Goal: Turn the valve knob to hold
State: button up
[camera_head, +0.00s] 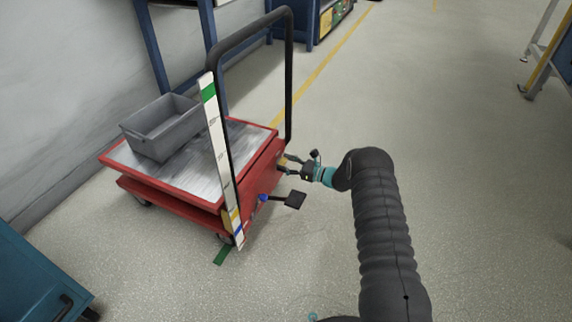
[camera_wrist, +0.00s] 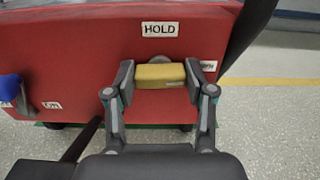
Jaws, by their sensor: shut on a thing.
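The valve knob (camera_wrist: 160,75) is a yellow bar lying level on the red face of the cart (camera_wrist: 90,45). A white HOLD label (camera_wrist: 160,29) is above it. Another label (camera_wrist: 208,66) to its right is partly covered by a finger. My gripper (camera_wrist: 159,80) is shut on the knob, one finger at each end of the bar. No pointer mark on the knob is visible to me. In the head view my gripper (camera_head: 284,164) reaches the right end of the red lift cart (camera_head: 180,195), and the knob is too small to make out clearly.
A grey bin (camera_head: 160,127) stands on the cart's top. A black handle (camera_head: 289,70) and a marked white scale post (camera_head: 217,155) rise from the cart. A black pedal (camera_head: 295,199) and a blue knob (camera_wrist: 10,87) are close by. Floor to the right is clear.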

jog(key=n+b, duration=0.2)
jog(key=b, duration=0.1)
jog(key=shift+f+n, duration=0.2)
jog(key=shift+n, duration=0.2)
jog(key=n+b, duration=0.1)
jog(key=n, duration=0.3)
jog(key=shift+a+r, duration=0.1)
jog(key=shift+r, duration=0.05)
jog(key=n, duration=0.6)
jog(key=shift+s, duration=0.1)
jog(key=n, duration=0.4)
jog(key=shift+n, duration=0.3)
jog(key=shift+a, duration=0.1)
jog(key=o, duration=1.2)
jog(key=shift+s, duration=0.1)
jog(key=shift+c, duration=0.2)
